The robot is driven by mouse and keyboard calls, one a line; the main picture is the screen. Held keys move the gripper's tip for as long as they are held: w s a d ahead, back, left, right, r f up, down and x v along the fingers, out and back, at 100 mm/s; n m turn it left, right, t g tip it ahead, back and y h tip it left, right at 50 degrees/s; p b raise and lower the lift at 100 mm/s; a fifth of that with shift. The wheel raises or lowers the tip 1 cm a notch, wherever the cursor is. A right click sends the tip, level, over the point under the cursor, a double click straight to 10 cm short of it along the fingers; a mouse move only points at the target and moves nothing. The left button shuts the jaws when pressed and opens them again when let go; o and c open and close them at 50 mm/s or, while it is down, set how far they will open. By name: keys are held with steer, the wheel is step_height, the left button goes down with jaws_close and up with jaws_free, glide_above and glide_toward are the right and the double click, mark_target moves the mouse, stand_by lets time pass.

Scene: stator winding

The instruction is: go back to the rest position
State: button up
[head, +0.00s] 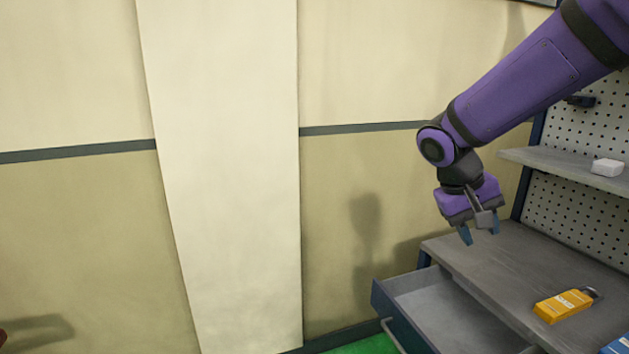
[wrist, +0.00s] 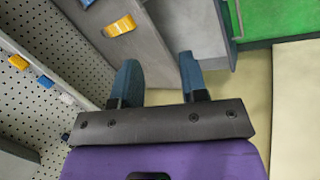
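My gripper (head: 480,231) hangs at the end of my purple arm, pointing down above the left end of the grey workbench (head: 478,250). Its two blue fingers are apart with nothing between them. The wrist view also shows my gripper (wrist: 158,78) open and empty, with the bench and drawer beyond it.
An open, empty-looking drawer (head: 445,310) juts out below the bench. A yellow box (head: 563,305) lies on the benchtop, with a blue item (head: 616,346) at the right edge. A shelf (head: 560,165) with a white object (head: 607,167) is behind. Open space lies left, before the wall.

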steer(key=s+d+r+t+y, duration=0.1)
steer(key=s+r+t+y, duration=0.1)
steer(key=s, duration=0.7)
steer(key=s+r+t+y, duration=0.3)
steer(key=s+r, duration=0.2)
steer(key=s, duration=0.5)
steer(key=shift+s+d+r+t, duration=0.2)
steer(key=shift+d+r+t, duration=0.1)
steer(key=shift+d, duration=0.05)
